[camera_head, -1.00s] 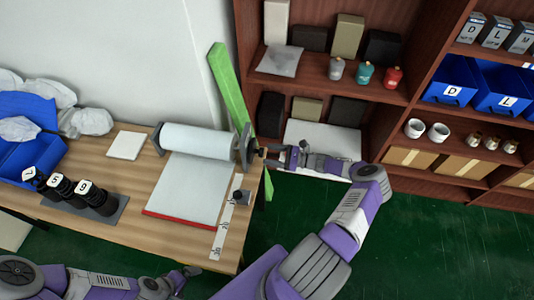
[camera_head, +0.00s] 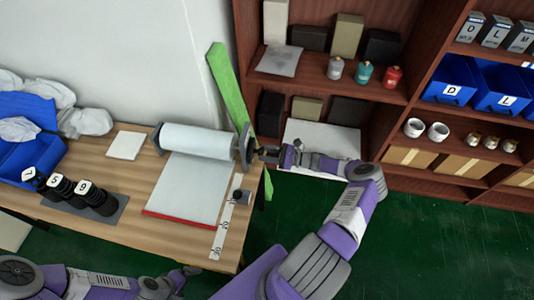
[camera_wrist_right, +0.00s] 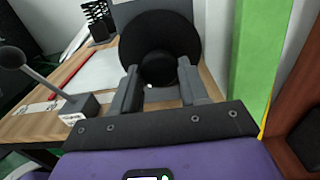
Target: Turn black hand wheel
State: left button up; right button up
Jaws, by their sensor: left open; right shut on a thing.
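The black hand wheel shows in the right wrist view as a dark round disc (camera_wrist_right: 160,35) with a smaller black hub. In the head view the wheel (camera_head: 259,151) is small and partly hidden at the right end of the white paper roll (camera_head: 198,140). My right gripper (camera_wrist_right: 160,88) faces the wheel, its two fingers on either side of the hub and shut on it. The right gripper also shows in the head view (camera_head: 279,156), just off the table's right edge. My left gripper (camera_head: 189,271) is low, in front of the table, apart from the wheel.
The wooden table (camera_head: 130,225) carries a paper sheet, a ruler strip (camera_head: 225,225) and black numbered cylinders (camera_head: 78,195). A green post (camera_head: 231,90) stands close behind the wheel. A brown shelf (camera_head: 330,80) with boxes stands behind. Green floor lies open at right.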

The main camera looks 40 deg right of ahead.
jog(key=shift+r+m+b, duration=0.15)
jog(key=shift+m+b, duration=9.4)
jog(key=shift+m, duration=5.75)
jog(key=o, duration=1)
